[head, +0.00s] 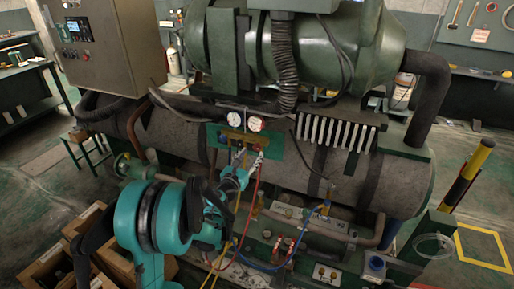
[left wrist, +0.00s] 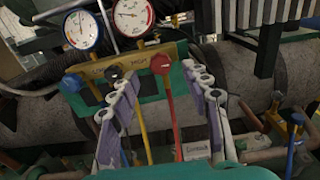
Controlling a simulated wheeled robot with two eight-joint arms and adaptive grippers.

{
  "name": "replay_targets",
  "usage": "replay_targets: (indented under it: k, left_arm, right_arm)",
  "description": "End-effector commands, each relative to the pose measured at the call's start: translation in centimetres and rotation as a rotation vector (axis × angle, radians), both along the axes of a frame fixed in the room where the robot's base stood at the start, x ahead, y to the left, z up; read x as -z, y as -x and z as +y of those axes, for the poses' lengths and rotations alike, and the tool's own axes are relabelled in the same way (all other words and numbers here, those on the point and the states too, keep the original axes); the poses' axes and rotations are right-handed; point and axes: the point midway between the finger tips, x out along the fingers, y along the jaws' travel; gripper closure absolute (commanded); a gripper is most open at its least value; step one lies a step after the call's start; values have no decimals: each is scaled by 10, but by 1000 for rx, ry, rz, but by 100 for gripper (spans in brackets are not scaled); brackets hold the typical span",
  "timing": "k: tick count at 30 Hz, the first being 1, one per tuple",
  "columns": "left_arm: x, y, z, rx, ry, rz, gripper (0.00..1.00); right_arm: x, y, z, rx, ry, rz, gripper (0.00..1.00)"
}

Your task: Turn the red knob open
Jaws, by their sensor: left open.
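The red knob (left wrist: 161,64) sits at the right end of the brass manifold (left wrist: 140,60), above a red hose, in the left wrist view. My left gripper (left wrist: 160,74) is open, with one finger on each side of the red knob and a visible gap to each. A black knob (left wrist: 115,72) lies just left of the left fingertip, and a blue knob (left wrist: 71,83) is further left. In the head view my left gripper (head: 247,162) reaches up to the manifold's front and largely hides the knobs. My right gripper is not in view.
Two round gauges (left wrist: 82,30) (left wrist: 133,15) stand above the manifold. Yellow, red and blue hoses hang below it, close to the fingers. Behind is a large dark pipe (head: 390,185); a grey control box (head: 110,45) is at upper left.

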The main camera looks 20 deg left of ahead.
Motion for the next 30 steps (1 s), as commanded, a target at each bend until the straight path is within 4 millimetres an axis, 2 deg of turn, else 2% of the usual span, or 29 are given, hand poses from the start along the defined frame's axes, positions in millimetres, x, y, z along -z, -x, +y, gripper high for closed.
replay_targets:
  k: [6, 10, 15, 22, 27, 30]
  left_arm:
    - [2, -37, -3, 0, 4, -1, 52]
    - [1, -54, -5, 0, 5, -1, 52]
    - [0, -63, -5, -1, 6, -1, 52]
    - [-1, -64, -5, -2, 6, -1, 52]
    - [-1, -63, -5, -2, 6, -1, 97]
    - [-1, -63, -5, -2, 6, -1, 100]
  right_arm:
    - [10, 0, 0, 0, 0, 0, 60]
    - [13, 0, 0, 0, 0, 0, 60]
    - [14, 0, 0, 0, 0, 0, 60]
    - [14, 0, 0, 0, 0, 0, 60]
    - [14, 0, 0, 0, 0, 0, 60]
    - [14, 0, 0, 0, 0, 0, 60]
